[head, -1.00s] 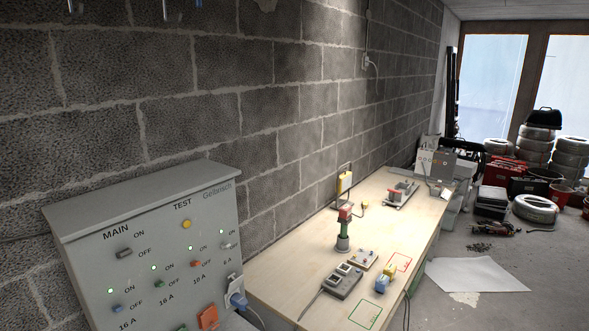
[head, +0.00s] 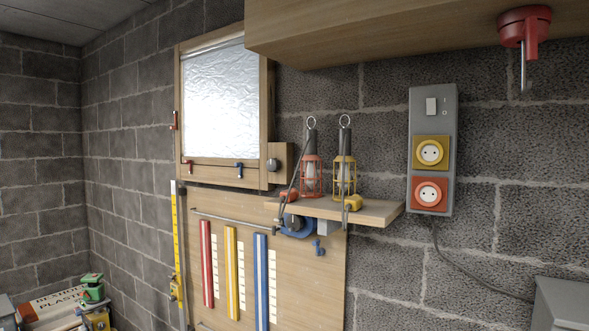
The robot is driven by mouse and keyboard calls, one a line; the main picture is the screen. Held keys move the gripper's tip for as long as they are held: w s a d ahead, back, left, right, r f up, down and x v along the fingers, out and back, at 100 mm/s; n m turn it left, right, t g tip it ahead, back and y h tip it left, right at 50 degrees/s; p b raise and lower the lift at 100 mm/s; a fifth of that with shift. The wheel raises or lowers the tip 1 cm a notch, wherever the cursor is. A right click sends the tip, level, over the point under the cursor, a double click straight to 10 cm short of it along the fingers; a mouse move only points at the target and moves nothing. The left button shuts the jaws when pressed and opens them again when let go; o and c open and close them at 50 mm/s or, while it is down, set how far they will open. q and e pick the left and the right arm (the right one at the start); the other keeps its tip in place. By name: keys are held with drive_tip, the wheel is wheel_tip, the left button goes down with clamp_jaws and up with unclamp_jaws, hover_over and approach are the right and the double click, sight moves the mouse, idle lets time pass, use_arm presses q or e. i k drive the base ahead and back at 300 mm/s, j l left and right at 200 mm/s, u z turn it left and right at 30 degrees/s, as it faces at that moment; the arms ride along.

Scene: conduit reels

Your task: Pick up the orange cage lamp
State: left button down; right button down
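The orange cage lamp (head: 311,177) stands upright on a small wooden shelf (head: 370,213) fixed to the block wall, in the middle of the head view. It has a dark handle and a ring on top, and a dark cord hangs at its left side. A yellow cage lamp (head: 345,175) stands close to its right on the same shelf. An orange plug (head: 288,196) lies near the shelf's left end, beside the orange lamp. Neither of my grippers shows in the head view.
A grey socket panel (head: 446,150) with yellow and orange sockets is on the wall right of the shelf. A wooden overhang (head: 380,32) with a red hook (head: 524,28) juts out above. A foil-covered window frame (head: 213,100) is at left. Tools hang below the shelf.

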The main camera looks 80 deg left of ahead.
sight(311, 175)
drive_tip(key=u, duration=2.35)
drive_tip(key=z, duration=0.25)
drive_tip(key=i+j+z, duration=0.2)
drive_tip(key=j+z, duration=0.25)
drive_tip(key=i+j+z, duration=0.15)
drive_tip(key=j+z, duration=0.15)
drive_tip(key=z, duration=0.2)
